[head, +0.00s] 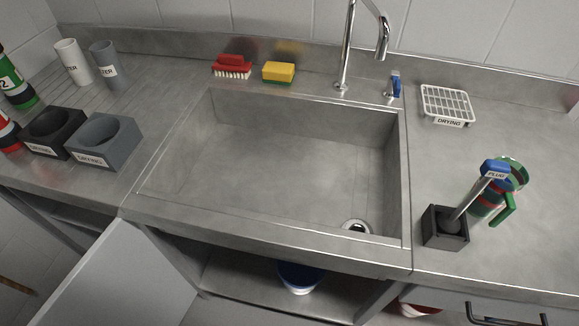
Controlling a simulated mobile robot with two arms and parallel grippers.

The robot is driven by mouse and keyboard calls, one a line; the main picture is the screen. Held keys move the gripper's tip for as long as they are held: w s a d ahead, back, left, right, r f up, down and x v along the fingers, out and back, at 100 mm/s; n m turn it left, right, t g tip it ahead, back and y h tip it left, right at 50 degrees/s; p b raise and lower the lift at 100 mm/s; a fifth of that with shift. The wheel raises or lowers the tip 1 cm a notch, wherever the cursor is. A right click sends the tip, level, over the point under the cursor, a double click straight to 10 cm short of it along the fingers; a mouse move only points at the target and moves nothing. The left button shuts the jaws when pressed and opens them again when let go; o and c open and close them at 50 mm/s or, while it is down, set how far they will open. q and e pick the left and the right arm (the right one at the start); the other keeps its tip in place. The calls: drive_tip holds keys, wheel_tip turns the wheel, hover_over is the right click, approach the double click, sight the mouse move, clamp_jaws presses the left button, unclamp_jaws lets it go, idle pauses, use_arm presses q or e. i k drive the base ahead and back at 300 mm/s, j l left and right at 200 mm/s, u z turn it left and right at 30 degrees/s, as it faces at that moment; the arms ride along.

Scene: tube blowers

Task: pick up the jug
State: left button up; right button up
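What looks like the jug (492,201) stands on the counter right of the sink. It has a green rim, coloured bands with red low down, and a green handle on its near right side. The plug (495,169), with a blue labelled top and a metal rod, leans in front of it and hides part of it. The rod's lower end sits in a black square holder (445,238). Neither of my grippers shows in the head view.
The empty sink (275,170) fills the middle, with a tap (346,50) behind. A white drying rack (447,103) stands behind the jug. Drying holders (105,143) and several tubes are at left. The counter right of the jug is clear. A grey panel (125,285) juts out lower left.

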sight(498, 193)
drive_tip(key=k+j+z, duration=0.1)
drive_tip(key=z, duration=1.4)
